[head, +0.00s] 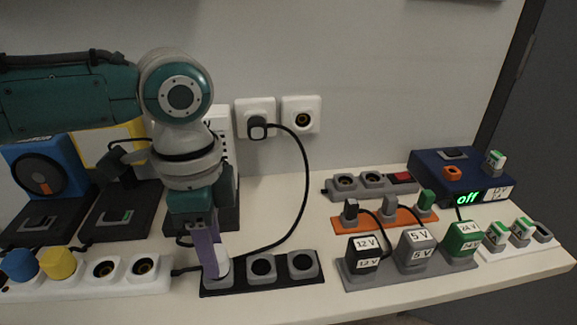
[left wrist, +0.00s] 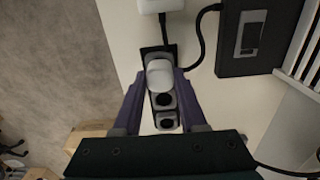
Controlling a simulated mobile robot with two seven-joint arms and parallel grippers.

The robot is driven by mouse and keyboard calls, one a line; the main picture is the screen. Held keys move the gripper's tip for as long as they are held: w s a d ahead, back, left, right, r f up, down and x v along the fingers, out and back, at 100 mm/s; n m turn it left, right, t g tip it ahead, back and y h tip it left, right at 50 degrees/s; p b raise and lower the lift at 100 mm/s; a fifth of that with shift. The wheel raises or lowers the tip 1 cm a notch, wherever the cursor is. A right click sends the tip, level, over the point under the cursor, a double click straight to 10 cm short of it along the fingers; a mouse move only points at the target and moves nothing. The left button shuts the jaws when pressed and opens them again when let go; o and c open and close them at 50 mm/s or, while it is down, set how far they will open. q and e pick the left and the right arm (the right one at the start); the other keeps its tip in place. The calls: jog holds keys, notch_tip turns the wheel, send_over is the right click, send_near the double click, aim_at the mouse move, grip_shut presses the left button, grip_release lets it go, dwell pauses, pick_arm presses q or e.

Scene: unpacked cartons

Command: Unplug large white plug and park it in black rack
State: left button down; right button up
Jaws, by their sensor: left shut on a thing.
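My left gripper (head: 208,250) points down over the left end of the black rack (head: 265,286). Its purple fingers are shut on the large white plug (head: 222,270). In the left wrist view the white plug (left wrist: 160,73) sits between the fingertips, in line with the rack and covering its end place. I cannot tell whether the plug is fully seated. The rack's other two round places (left wrist: 163,100) are empty. The white power strip (head: 122,280) left of the rack holds a blue plug (head: 20,265) and a yellow plug (head: 57,263); its two right sockets are empty. My right gripper is out of view.
A black cable loops from the wall plug (head: 257,127) down behind the rack. Right of the rack stand a grey holder with labelled adapters (head: 363,252), an orange strip (head: 400,217) and a blue box (head: 440,185) showing "off". The table's front edge is close.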

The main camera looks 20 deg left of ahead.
pick_arm(q)
jog(key=shift+p, duration=0.4)
dwell(0.3)
jog(key=shift+f, duration=0.3)
dwell(0.4)
jog(key=shift+c, duration=1.9)
grip_release()
jog(key=shift+r, duration=0.1)
notch_tip(320, 180, up, 10)
jog(key=p, duration=0.2)
